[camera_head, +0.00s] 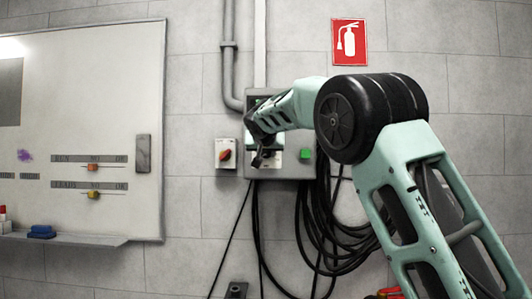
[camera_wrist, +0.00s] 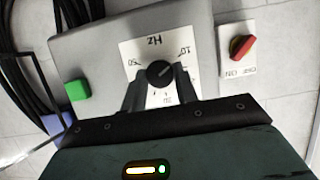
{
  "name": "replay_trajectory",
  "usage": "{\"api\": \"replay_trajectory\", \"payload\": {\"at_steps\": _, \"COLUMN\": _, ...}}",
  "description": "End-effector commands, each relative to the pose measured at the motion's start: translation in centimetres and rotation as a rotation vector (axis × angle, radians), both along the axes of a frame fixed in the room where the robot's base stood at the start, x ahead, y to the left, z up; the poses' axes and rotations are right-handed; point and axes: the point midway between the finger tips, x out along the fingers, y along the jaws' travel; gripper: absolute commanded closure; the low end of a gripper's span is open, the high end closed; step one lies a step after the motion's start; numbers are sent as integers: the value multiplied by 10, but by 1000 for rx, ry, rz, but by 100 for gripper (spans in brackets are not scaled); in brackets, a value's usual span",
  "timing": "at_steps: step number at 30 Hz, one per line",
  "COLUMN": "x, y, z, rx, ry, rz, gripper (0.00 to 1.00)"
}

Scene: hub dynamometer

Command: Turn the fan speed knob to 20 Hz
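The fan speed knob (camera_wrist: 159,73) is a round black knob on a white dial plate (camera_wrist: 132,50) marked Hz, shown upside down in the wrist view. A small pale mark on the knob seems to point to the upper right there; the exact setting is too small to read. My gripper (camera_wrist: 160,86) is open, with one dark finger on each side of the knob's lower part. I cannot tell whether the fingers touch it. In the head view my gripper (camera_head: 262,158) is in front of the grey control box (camera_head: 290,172) and hides the knob.
A green button (camera_wrist: 77,90) is beside the dial on the box. Black cables (camera_head: 325,235) hang below the box. A whiteboard (camera_head: 90,120) is at left.

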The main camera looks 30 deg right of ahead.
Motion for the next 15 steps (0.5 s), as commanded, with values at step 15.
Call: {"api": "replay_trajectory", "payload": {"at_steps": 15, "x": -1, "y": -1, "z": -4, "rx": 85, "ry": -57, "rz": 0, "gripper": 93}}
